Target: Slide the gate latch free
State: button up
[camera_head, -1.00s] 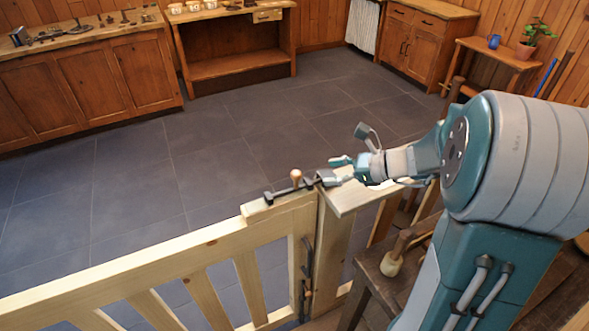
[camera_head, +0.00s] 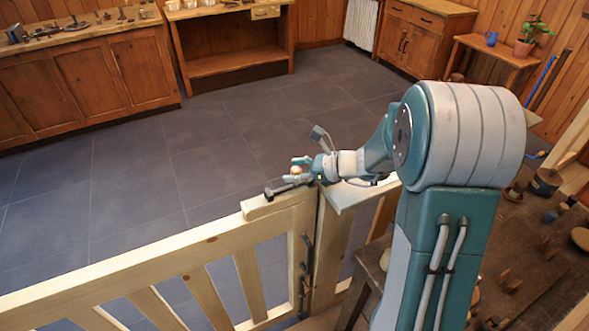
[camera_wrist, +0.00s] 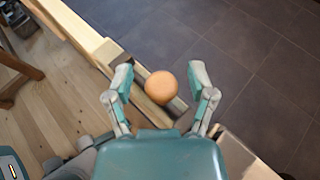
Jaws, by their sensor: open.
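The latch is a dark metal bar (camera_head: 287,187) on top of the light wooden gate (camera_head: 205,240), beside the gate post. Its round wooden knob (camera_head: 296,171) stands up from the bar and is partly covered by my gripper in the head view. My gripper (camera_head: 299,169) is at the knob, with the arm reaching in from the right. In the wrist view the orange-brown knob (camera_wrist: 160,87) sits between the two open fingers of my gripper (camera_wrist: 160,85). A gap shows on both sides of the knob there.
The gate post with its pale flat top (camera_head: 345,193) stands right of the latch. A dark bench with turned wooden pieces (camera_head: 530,240) is at the right. Open tiled floor (camera_head: 150,170) lies beyond the gate, with cabinets (camera_head: 85,75) along the back.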

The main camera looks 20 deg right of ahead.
aim_at(276, 191)
jog(key=shift+d, duration=0.25)
jog(key=shift+c, duration=0.3)
grip_shut()
jog(key=shift+s+a, duration=0.25)
jog(key=shift+a, duration=1)
jog(key=shift+s+a, duration=0.2)
jog(key=shift+a, duration=1)
jog(key=shift+d, duration=0.1)
grip_release()
jog(key=shift+o, duration=0.3)
jog(key=shift+a, duration=0.4)
jog(key=v, duration=1.2)
